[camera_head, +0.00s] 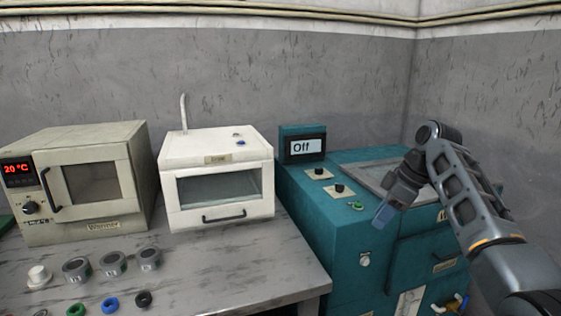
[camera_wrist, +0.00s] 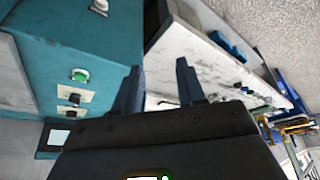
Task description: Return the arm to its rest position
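My arm (camera_head: 470,190) reaches in from the right side of the head view, bent at a high elbow. My gripper (camera_head: 383,214) hangs in front of the teal machine (camera_head: 322,232), near its top front edge. In the wrist view my gripper (camera_wrist: 158,88) shows two dark blue fingers standing apart with nothing between them. The teal machine (camera_wrist: 92,32) also shows in the wrist view, at the upper left.
A white box with a glass door (camera_head: 222,140) and a warmer reading 20 °C (camera_head: 120,135) stand on the grey table (camera_head: 215,275). Several cylinders and coloured rings lie at its front.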

